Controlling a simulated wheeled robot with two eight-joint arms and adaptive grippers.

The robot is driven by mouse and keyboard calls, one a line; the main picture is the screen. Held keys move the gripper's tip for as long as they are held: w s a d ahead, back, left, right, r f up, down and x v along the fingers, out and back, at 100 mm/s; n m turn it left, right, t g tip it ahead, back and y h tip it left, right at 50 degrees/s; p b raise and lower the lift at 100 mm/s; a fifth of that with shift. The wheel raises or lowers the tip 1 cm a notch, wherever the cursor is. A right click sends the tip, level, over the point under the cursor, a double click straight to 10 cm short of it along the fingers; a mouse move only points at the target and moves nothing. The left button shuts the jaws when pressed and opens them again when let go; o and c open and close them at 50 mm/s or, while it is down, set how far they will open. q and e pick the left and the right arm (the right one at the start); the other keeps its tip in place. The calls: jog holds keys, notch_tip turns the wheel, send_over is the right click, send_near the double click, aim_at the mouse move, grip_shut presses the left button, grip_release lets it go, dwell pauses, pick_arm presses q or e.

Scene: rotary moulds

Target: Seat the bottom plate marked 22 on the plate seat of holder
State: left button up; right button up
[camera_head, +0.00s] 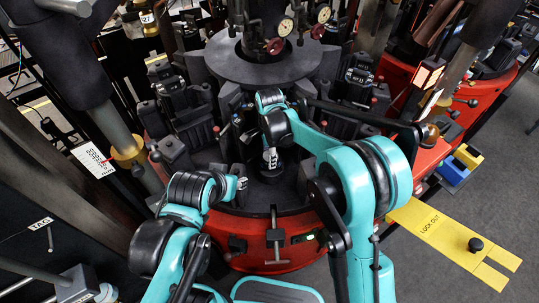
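My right gripper (271,160) points down in the middle of the red rotary machine, just above a dark round piece (272,175). I cannot tell whether the gripper touches or grips this piece, nor whether it is the bottom plate or part of a holder. My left gripper (241,184) is to the left of it, low over the front of the machine. Its fingers are too small to tell open from shut. No number 22 can be read on any plate. The holder's plate seat cannot be made out among the dark parts.
Dark mould holders stand around the red base (275,262), under a wide dark disc (262,66). Thick columns rise at left and right. A yellow lock-out plate (437,228) sticks out at right. A black lever (360,116) crosses behind my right arm. Open floor lies at far right.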

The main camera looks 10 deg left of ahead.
jog(key=shift+f+b, duration=0.55)
jog(key=shift+f, duration=0.2)
dwell(0.3)
jog(key=o, duration=1.5)
jog(key=shift+r, duration=0.1)
notch_tip(320, 180, up, 12)
